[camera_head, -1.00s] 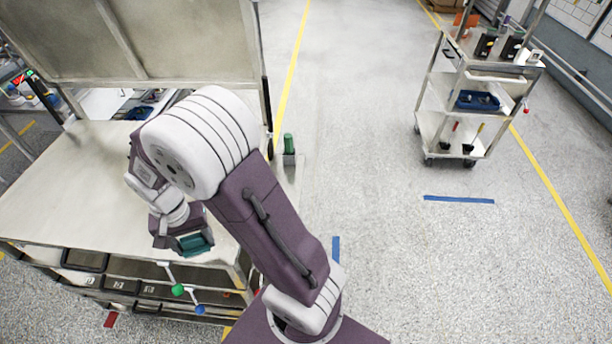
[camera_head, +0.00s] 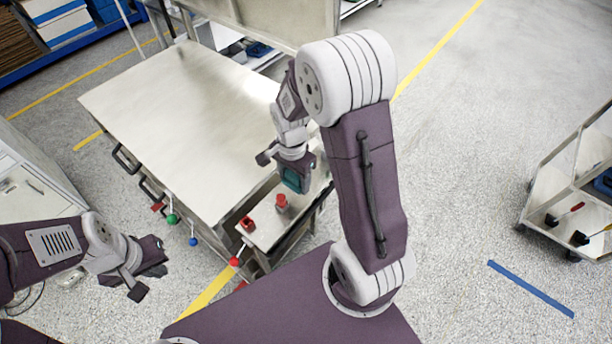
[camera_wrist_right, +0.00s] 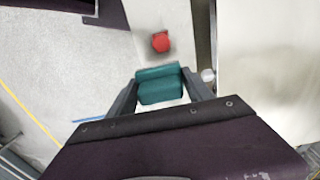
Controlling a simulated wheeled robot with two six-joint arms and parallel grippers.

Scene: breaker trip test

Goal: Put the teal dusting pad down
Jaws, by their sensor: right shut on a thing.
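The teal dusting pad (camera_head: 294,180) is held in my right gripper (camera_head: 297,176), in the air near the right end of the workbench. The right wrist view shows the pad (camera_wrist_right: 160,86) between the two fingers of my right gripper (camera_wrist_right: 162,92). In the head view the arm and gripper hide part of the pad. My left gripper (camera_head: 148,280) is at the lower left, in front of the bench; its fingers are apart with nothing between them.
The metal workbench (camera_head: 170,110) has a broad bare top. A narrow side shelf (camera_head: 265,232) at its right end bears two red items (camera_head: 281,202). Coloured ball-ended levers (camera_head: 172,218) stick out in front. A cart (camera_head: 565,185) stands far right; the floor between is clear.

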